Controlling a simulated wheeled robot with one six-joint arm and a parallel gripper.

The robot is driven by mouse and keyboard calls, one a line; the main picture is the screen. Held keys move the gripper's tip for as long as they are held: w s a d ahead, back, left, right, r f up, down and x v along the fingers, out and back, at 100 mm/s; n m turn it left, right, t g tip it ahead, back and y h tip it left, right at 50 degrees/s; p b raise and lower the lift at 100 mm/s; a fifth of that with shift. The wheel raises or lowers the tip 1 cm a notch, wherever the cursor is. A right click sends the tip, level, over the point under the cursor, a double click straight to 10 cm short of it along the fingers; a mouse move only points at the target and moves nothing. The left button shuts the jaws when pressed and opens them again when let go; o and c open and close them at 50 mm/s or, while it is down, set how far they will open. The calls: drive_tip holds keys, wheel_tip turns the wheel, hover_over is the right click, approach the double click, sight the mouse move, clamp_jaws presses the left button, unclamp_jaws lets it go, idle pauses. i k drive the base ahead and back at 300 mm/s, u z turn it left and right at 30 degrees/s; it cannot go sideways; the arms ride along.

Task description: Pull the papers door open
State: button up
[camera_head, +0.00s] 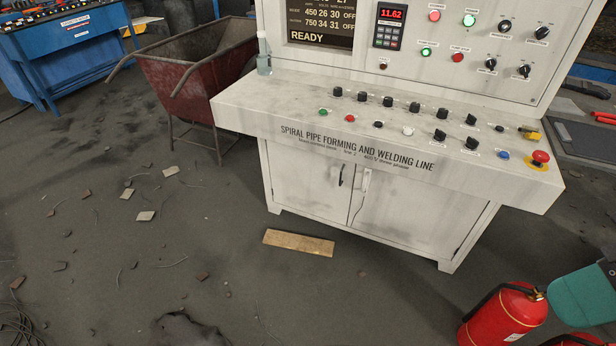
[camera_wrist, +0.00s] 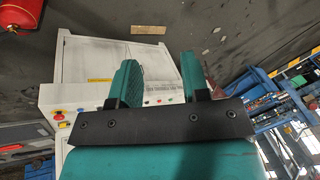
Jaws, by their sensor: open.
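A white control console (camera_head: 370,130) has a cabinet below with two shut doors, a left door (camera_head: 307,185) and a right door (camera_head: 415,218). A dark handle (camera_head: 341,176) is on the left door and a pale handle (camera_head: 365,184) is on the right one. I cannot read which is the papers door. In the wrist view the cabinet (camera_wrist: 85,62) appears upside down beyond my gripper (camera_wrist: 158,68). The gripper's two teal fingers are apart, with nothing between them, away from the doors. A teal part of my arm (camera_head: 585,295) shows at the lower right of the head view.
A red fire extinguisher (camera_head: 503,315) stands at the lower right, also in the wrist view (camera_wrist: 24,14). A wooden plank (camera_head: 298,243) lies before the doors. A red wheelbarrow (camera_head: 185,75) stands left of the console. Debris litters the otherwise open floor.

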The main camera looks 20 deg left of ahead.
sight(314, 184)
drive_tip(key=k, duration=0.6)
drive_tip(key=u, duration=0.75)
drive_tip(key=i, duration=1.6)
drive_tip(key=z, duration=0.7)
